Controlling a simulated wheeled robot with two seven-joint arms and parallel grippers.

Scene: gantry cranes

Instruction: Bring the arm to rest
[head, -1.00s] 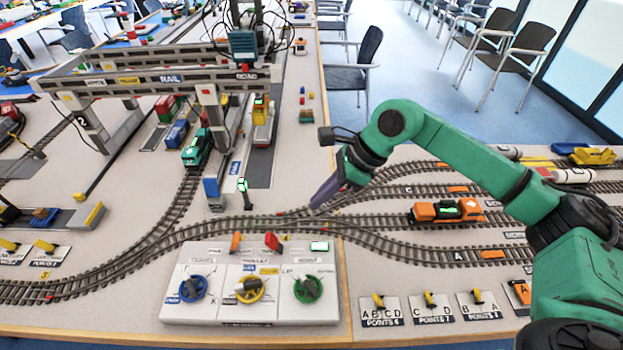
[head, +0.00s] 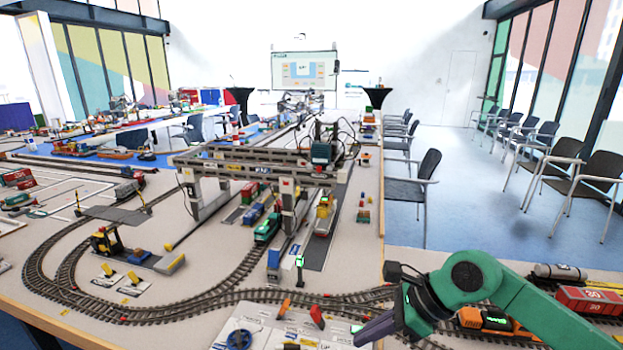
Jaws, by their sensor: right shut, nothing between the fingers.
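My right arm is green and reaches in from the lower right of the head view. My right gripper (head: 374,331) has dark fingers pointing down and left, shut and empty. My left gripper is not in view.
An orange locomotive (head: 495,322) sits beside my right forearm. A red wagon (head: 592,300) is at the far right. Chairs (head: 415,190) stand on the blue floor beyond.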

